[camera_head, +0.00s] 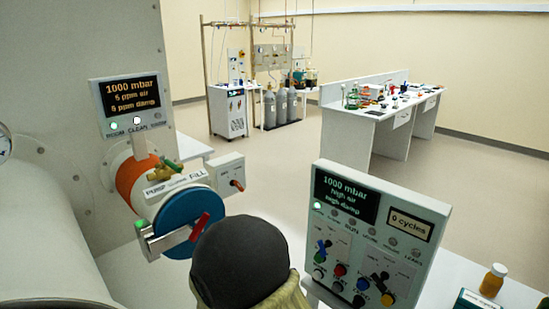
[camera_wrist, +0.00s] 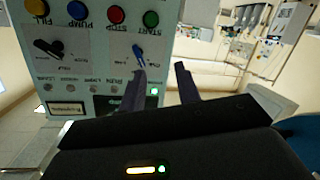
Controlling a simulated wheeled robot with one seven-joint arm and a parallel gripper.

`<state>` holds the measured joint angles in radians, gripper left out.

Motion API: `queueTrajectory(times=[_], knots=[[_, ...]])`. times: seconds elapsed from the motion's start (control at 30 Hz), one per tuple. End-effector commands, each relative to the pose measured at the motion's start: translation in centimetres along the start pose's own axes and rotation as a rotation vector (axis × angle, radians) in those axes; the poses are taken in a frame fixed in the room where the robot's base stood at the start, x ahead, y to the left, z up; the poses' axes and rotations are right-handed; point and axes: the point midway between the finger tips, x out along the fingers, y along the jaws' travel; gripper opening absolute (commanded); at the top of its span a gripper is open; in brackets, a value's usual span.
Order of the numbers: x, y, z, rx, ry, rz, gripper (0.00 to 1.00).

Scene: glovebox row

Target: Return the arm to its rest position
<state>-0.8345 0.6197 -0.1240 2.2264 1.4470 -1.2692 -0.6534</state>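My gripper (camera_wrist: 160,78) shows in the wrist view with its two dark fingers apart and nothing between them. The control panel (camera_wrist: 85,55) appears upside down behind the fingers. The left fingertip overlaps the panel just under its blue switch (camera_wrist: 138,55); I cannot tell whether they touch. In the head view my fingers are not visible. A dark rounded part of my arm (camera_head: 240,258) fills the bottom centre, left of the control panel (camera_head: 375,235). The panel's screen reads 1000 mbar, and its counter reads 0 cycles.
A chamber port with a blue round door (camera_head: 190,212) and red handle (camera_head: 200,226) stands close on the left, under a small display (camera_head: 128,105). An amber bottle (camera_head: 493,280) stands at lower right. White benches (camera_head: 350,135) stand behind; the floor (camera_head: 280,160) between is clear.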

Motion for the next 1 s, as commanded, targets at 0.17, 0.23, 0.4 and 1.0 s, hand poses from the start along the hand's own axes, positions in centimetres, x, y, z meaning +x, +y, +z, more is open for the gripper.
queueTrajectory(times=[0.17, 0.23, 0.4, 1.0], knots=[[2.9, 0.0, -0.7, 0.102, -0.143, -0.24, 0.33], [3.4, 0.1, -0.7, 0.126, -0.204, -0.329, 0.33], [3.2, 1.6, -0.2, 0.148, -0.36, -0.516, 0.33], [-4.2, 17.9, 7.2, -0.116, -0.97, -0.682, 0.33]])
